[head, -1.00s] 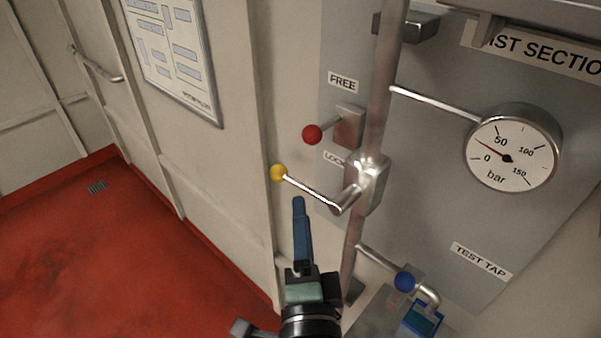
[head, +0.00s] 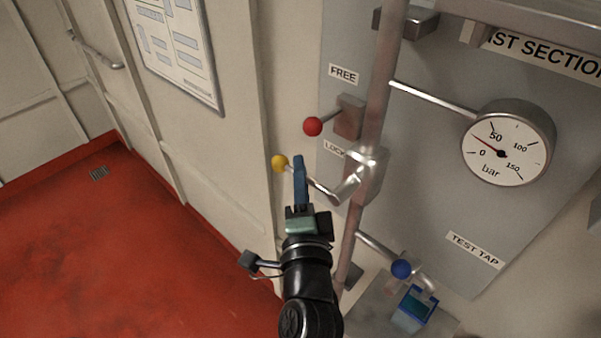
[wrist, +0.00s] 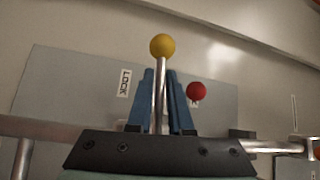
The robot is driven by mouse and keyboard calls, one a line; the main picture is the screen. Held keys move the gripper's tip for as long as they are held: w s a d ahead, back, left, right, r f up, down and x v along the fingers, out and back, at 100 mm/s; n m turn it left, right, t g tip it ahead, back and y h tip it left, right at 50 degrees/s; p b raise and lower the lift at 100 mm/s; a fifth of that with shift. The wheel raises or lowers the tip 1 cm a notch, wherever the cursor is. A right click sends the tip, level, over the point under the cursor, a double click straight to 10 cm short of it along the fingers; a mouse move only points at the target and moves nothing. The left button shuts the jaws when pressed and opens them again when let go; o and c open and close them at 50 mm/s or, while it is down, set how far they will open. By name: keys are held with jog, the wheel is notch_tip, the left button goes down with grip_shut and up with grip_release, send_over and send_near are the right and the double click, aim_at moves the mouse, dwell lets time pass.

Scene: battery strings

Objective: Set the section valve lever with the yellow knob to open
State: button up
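The section valve lever has a yellow knob (head: 280,163) on a thin metal rod. The rod slopes up and left from the valve body (head: 372,175) on the vertical pipe. My gripper (head: 298,160) is in front of the rod, its blue fingertips just right of the yellow knob in the head view. In the wrist view, the rod runs between my two blue fingers (wrist: 161,85), with a narrow gap visible beside it. The yellow knob (wrist: 162,46) stands beyond the fingertips. The fingers look open and not closed on the rod.
A red knob (head: 313,126) on a short lever sits above, between the FREE and LOCK labels; it also shows in the wrist view (wrist: 196,91). The vertical pipe (head: 375,100) and pressure gauge (head: 507,143) are to the right. A blue knob (head: 401,268) is lower right.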

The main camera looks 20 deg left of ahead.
grip_shut()
dwell(1.3)
